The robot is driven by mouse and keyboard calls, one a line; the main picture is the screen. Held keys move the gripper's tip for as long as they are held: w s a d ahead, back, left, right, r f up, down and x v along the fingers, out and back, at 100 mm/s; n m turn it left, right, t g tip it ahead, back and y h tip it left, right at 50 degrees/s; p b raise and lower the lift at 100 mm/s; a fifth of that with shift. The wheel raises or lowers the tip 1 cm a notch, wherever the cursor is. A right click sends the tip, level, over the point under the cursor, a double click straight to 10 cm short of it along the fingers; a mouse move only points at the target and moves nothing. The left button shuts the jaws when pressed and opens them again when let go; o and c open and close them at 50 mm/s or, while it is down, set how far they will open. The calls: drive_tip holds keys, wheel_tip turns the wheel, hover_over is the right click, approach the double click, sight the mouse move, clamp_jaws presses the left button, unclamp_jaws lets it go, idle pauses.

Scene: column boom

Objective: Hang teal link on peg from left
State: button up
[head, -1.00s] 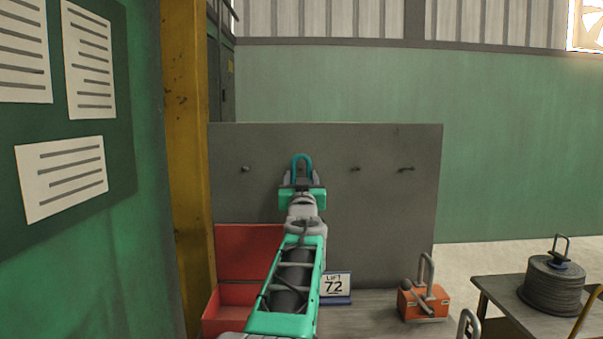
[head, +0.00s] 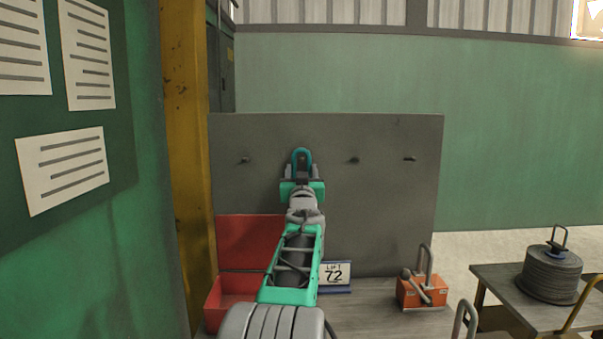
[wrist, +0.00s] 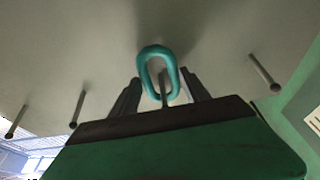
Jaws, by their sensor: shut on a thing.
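The teal link (head: 301,151) is held upright in front of the grey peg board (head: 385,210). My gripper (head: 302,181) is shut on the link's lower part. In the wrist view, the link (wrist: 143,68) stands between the fingers of my gripper (wrist: 160,100). A dark peg (wrist: 164,86) shows through its opening; I cannot tell whether its tip is inside the loop or just behind it. This is the second peg from the left in the head view, where the link and gripper cover it. The leftmost peg (head: 245,160) is bare.
Two bare pegs (head: 353,160) (head: 410,158) are to the right. Below are a red bin (head: 240,290), a "Lift 72" sign (head: 335,275) and an orange lifting device (head: 420,292). A yellow column (head: 186,150) stands left. A table with a cable spool (head: 550,277) is at right.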

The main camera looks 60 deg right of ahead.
drive_tip(key=o, duration=1.7)
